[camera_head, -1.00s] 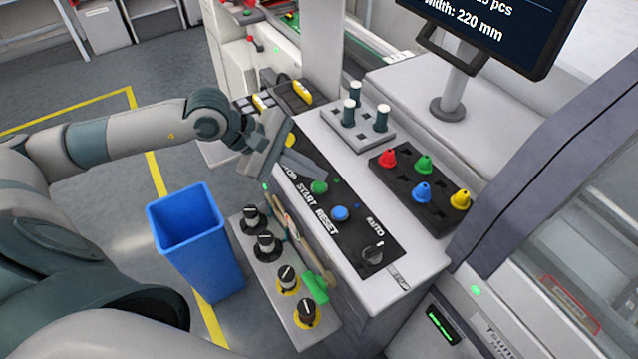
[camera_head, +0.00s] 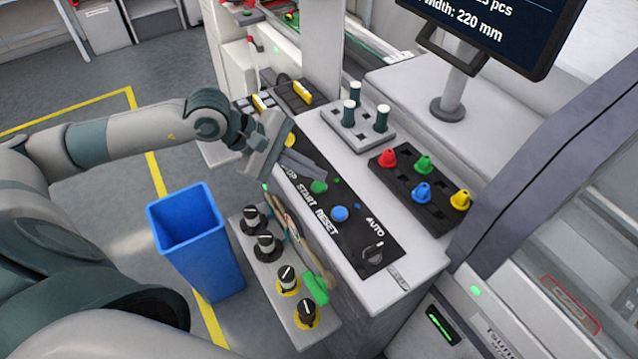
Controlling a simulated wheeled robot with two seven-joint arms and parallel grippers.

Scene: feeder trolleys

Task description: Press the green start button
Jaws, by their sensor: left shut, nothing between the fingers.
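The green start button (camera_head: 319,187) is a round cap on the black control panel (camera_head: 345,240), above the START label. My left gripper (camera_head: 322,176) is shut and empty. Its fingertips are right at the far upper side of the green button and overlap its top edge in the picture. I cannot tell whether they touch it. The blue reset button (camera_head: 340,213) is to the right of it, and a yellow button (camera_head: 290,140) is partly hidden behind the gripper. My right gripper is not in view.
A selector knob (camera_head: 374,252) sits at the panel's near end. A black tray (camera_head: 440,212) with coloured cones and a grey block (camera_head: 345,138) with dark pegs stand behind. A shelf with several black knobs (camera_head: 265,244) and a blue bin (camera_head: 190,240) are in front.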

